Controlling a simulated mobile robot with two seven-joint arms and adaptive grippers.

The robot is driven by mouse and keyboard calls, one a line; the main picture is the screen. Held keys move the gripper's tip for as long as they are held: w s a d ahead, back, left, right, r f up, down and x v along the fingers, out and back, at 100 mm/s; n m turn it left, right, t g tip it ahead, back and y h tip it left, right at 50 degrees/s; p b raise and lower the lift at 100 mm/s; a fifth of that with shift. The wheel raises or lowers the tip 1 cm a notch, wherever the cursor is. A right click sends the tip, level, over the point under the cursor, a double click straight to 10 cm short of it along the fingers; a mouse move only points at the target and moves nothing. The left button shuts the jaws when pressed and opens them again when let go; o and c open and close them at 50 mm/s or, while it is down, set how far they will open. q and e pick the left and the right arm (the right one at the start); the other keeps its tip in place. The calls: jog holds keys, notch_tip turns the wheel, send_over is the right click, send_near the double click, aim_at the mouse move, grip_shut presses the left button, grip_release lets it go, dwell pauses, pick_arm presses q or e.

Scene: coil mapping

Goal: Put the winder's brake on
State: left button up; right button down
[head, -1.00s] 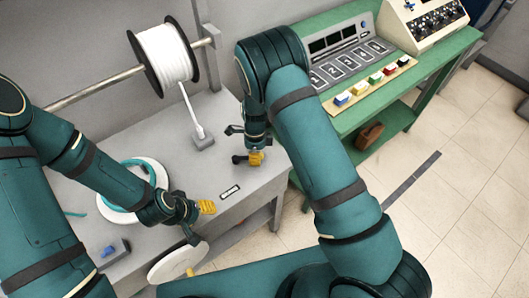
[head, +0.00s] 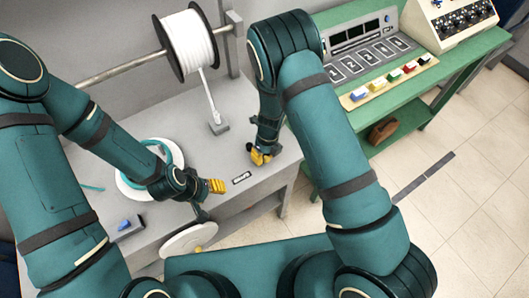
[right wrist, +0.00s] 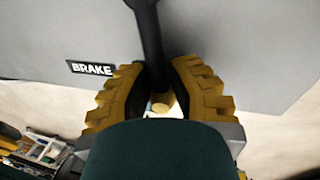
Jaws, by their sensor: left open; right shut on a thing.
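My right gripper (head: 261,156) is low over the grey bench, at the brake lever. In the right wrist view, its yellow ridged fingers (right wrist: 159,98) are shut on the black brake lever (right wrist: 148,30), whose yellowish end (right wrist: 160,103) shows between the pads. A black BRAKE label (right wrist: 90,69) lies beside it on the grey surface; the label (head: 241,178) also shows in the head view. The gripper mostly hides the lever in the head view. My left gripper (head: 217,186) is open and apart from the lever, above the bench near the front white disc (head: 188,241).
A white spool (head: 187,43) hangs on a rod, its strand running to a small grey block (head: 218,125). A white reel with a teal coil (head: 128,187) lies under my left arm. A green table (head: 425,85) with a control panel stands right, with bare floor before it.

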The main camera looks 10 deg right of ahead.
pick_arm(q)
jog(key=shift+r, duration=0.1)
pick_arm(e)
jog(key=shift+s, duration=0.25)
pick_arm(q)
jog(key=shift+s, duration=0.1)
pick_arm(e)
jog(key=c, duration=0.7)
grip_release()
jog(key=shift+c, duration=0.2)
jog(key=shift+a, duration=0.1)
jog(key=shift+w+r, duration=0.15)
jog(key=shift+r, duration=0.4)
notch_tip(320, 180, up, 11)
jog(key=d, duration=0.2)
jog(key=shift+w+f, duration=0.15)
jog(key=shift+w, duration=0.3)
